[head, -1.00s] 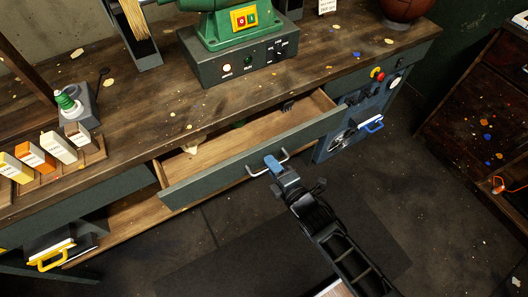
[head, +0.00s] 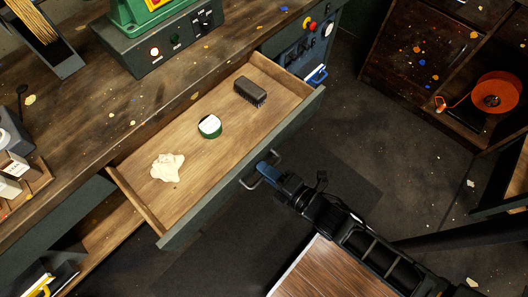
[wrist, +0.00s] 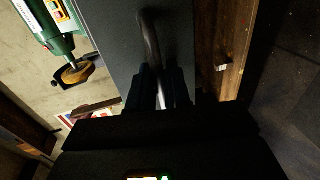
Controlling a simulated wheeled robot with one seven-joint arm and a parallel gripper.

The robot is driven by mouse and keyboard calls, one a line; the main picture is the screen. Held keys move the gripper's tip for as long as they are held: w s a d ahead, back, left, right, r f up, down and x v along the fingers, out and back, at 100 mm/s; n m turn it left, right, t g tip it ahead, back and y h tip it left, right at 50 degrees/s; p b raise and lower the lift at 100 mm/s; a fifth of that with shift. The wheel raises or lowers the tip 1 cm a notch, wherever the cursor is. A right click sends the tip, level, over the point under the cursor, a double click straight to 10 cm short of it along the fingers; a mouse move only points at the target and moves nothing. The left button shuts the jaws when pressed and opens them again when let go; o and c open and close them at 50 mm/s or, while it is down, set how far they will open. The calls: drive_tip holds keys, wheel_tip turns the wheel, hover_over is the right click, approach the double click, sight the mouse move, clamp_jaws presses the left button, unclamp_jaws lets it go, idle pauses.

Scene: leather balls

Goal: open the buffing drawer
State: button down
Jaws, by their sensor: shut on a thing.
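The buffing drawer (head: 150,211) stands well out from under the workbench in the head view, with its wooden inside showing. It holds a cream cloth (head: 167,167), a round green tin with a white lid (head: 209,126) and a dark brush (head: 250,92). My gripper (head: 268,170) is at the drawer's front and is shut on the metal bar handle (head: 250,183). In the wrist view the handle (wrist: 150,40) runs down between my two dark fingers (wrist: 160,90), against the dark drawer front (wrist: 115,35).
The green buffing machine's control box (head: 165,45) stands on the bench top above the drawer. A dark cabinet with an orange reel (head: 497,92) stands at the right. The floor between is clear.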

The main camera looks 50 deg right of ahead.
drive_tip(key=c, duration=1.3)
unclamp_jaws()
drive_tip(key=b+v, duration=0.1)
drive_tip(key=v, duration=0.7)
